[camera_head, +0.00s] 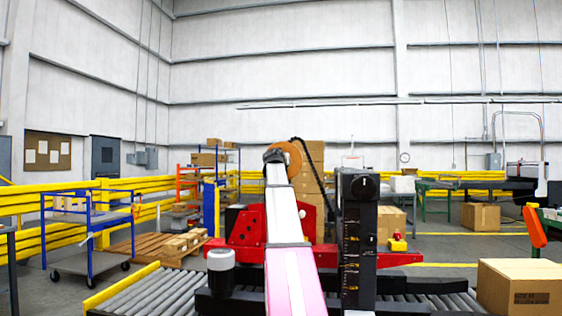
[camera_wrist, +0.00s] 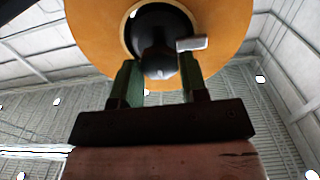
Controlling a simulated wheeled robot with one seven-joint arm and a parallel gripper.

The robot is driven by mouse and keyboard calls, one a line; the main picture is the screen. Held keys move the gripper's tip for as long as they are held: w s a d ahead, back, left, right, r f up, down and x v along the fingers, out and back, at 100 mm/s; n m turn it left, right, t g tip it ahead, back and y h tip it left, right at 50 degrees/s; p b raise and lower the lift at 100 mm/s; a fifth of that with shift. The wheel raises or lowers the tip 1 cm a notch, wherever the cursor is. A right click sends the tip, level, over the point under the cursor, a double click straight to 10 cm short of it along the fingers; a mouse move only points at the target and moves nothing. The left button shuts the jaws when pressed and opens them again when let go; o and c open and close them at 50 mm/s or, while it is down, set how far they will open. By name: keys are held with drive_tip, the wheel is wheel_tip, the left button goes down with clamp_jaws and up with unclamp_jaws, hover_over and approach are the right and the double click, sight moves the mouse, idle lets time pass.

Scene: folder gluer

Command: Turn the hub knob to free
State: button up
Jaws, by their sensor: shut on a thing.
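In the wrist view an orange-tan disc (camera_wrist: 92,35) fills the top, with a dark round hub (camera_wrist: 150,18) in its middle. A dark hub knob (camera_wrist: 158,58) stands out from the hub toward me, with a short pale metal tab (camera_wrist: 192,43) at its right. My gripper (camera_wrist: 158,75) has its two green fingers on either side of the knob and is shut on it. In the head view the orange disc (camera_head: 290,152) shows high at the centre; the knob is hidden there.
A black upright post (camera_head: 357,235) with a round dial stands just right of the disc. Red machine parts (camera_head: 248,232) and a roller conveyor (camera_head: 150,298) lie below. A cardboard box (camera_head: 520,288) is at lower right. Yellow rails run behind.

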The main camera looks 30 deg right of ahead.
drive_tip(key=shift+m, duration=0.3)
drive_tip(key=shift+s+d+f+m, duration=0.1)
drive_tip(key=shift+f+m, duration=0.05)
drive_tip(key=shift+m, duration=4.15)
drive_tip(key=shift+s+d+f+m, duration=0.1)
drive_tip(key=shift+m, duration=4.2)
drive_tip(key=o, duration=0.9)
drive_tip(key=shift+a, duration=0.1)
